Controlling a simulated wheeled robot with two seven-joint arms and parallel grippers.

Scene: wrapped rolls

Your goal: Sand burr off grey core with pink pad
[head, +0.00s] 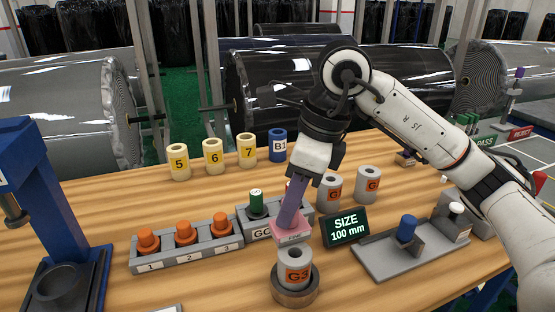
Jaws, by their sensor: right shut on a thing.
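The grey core (295,268) with an orange label reading G3 stands upright in a round metal holder (295,295) at the front middle of the table. My right gripper (301,178) is shut on the purple handle of the pink pad (290,231). The handle leans slightly, and the pad is just above the core's top; I cannot tell whether they touch. The pad's lower side and part of the core's top rim are hidden. No burr can be made out. My left gripper is not in view.
Two more grey cores (329,193) stand behind, near a SIZE 100 mm display (346,227). A tray of orange plugs (187,256) lies left, and a grey stand with a blue knob (406,230) right. A blue press (45,215) is far left. Cream cores (213,156) stand at the back.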

